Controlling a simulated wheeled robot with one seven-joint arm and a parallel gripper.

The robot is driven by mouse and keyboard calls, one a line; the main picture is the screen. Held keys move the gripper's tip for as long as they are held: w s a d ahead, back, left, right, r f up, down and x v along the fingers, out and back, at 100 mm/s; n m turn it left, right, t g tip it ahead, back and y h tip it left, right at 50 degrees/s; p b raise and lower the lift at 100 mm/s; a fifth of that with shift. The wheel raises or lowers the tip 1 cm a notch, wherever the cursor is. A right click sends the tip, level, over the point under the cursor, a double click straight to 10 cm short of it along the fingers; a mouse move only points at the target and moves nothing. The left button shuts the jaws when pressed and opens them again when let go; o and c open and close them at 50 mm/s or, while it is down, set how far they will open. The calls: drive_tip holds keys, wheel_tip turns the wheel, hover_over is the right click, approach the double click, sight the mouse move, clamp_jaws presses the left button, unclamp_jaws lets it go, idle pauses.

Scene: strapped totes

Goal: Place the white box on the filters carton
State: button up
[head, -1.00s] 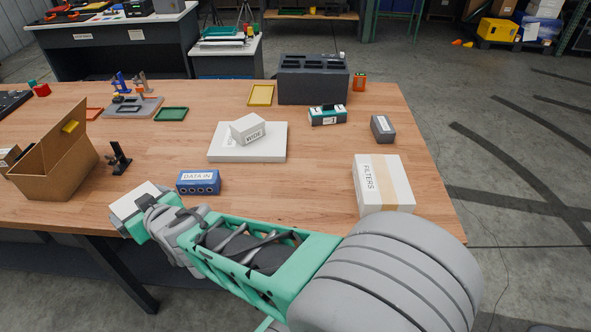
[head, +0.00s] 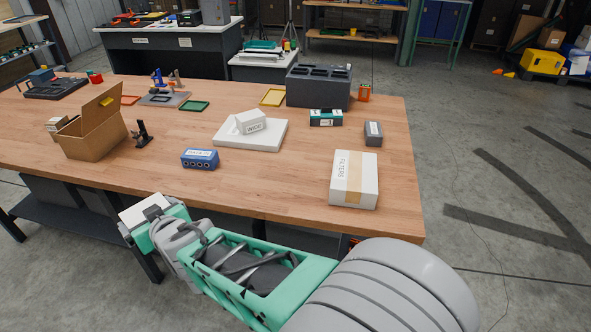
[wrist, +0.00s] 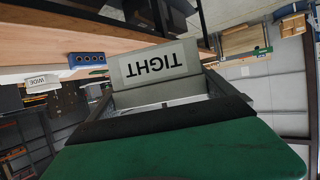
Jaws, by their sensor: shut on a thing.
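My gripper (head: 152,214) is at the lower left of the head view, in front of the table's front edge. My fingertips are mostly hidden in the head view.
Another white box (head: 251,121), marked WIDE, rests on a white slab (head: 230,137) mid-table. A blue DATA IN box (head: 199,159) and an open brown carton (head: 92,139) stand to the left. A small dark box (head: 373,134) stands behind the filters carton.

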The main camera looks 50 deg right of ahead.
drive_tip(key=s+d+r+m+g+h+b, duration=0.15)
drive_tip(key=d+m+h, duration=0.25)
drive_tip(key=d, duration=0.8)
drive_tip(key=s+d+r+m+g+h+b, duration=0.15)
drive_tip(key=d+m+h, duration=0.25)
drive_tip(key=d, duration=0.8)
drive_tip(key=s+d+r+m+g+h, duration=0.3)
drive_tip(key=s+d+m+g, duration=0.15)
drive_tip(key=s+d, duration=0.4)
drive_tip(key=m+g+h+p, duration=0.1)
drive_tip(key=m+g+p, duration=0.1)
drive_tip(key=m+g, duration=0.25)
hover_over(355, 176)
drive_tip(key=shift+n+g, duration=0.3)
wheel_tip(355, 176, down, 7)
drive_tip(key=shift+s+d, duration=0.1)
wheel_tip(355, 176, down, 3)
drive_tip(key=shift+r+p, duration=0.15)
drive_tip(key=shift+p, duration=0.25)
